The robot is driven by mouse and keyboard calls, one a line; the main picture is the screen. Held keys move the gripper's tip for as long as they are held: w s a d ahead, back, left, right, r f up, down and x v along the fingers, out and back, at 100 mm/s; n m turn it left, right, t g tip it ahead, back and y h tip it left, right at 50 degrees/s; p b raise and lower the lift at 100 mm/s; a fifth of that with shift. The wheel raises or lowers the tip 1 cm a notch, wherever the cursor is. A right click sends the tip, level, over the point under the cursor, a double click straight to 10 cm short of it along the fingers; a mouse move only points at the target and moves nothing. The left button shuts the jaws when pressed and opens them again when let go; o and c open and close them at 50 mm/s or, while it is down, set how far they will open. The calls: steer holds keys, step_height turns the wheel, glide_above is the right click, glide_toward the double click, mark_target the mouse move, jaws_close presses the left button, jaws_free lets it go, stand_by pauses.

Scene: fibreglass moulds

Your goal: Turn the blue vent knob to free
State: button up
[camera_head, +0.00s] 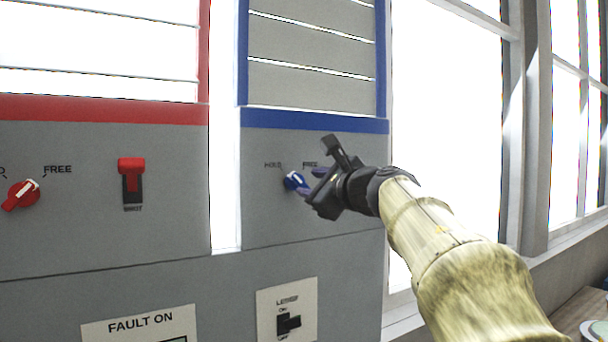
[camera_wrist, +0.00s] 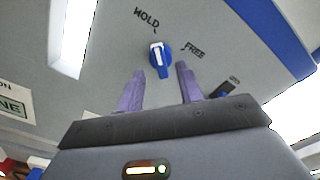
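The blue vent knob (camera_head: 294,181) sits on the grey panel under the blue frame, between the HOLD and FREE labels. In the wrist view the knob (camera_wrist: 159,58) has a white mark at its end towards HOLD, and its blue handle points down towards my fingers. My gripper (camera_head: 309,181) is in front of the panel, just right of the knob. In the wrist view my gripper (camera_wrist: 160,85) has its two purple fingers apart, with the knob beyond and between their tips. Nothing is held. I cannot tell whether a finger touches the knob.
A red knob (camera_head: 22,194) and red switch (camera_head: 132,180) are on the left panel. A lever switch (camera_head: 288,323) is below the blue panel. A dark blue switch (camera_wrist: 226,88) shows right of my fingers in the wrist view. Windows stand at right.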

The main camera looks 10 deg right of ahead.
mark_target(300, 181)
steer(key=shift+p+x, duration=0.55)
steer(key=shift+x, duration=1.45)
steer(key=shift+s, duration=0.1)
jaws_close()
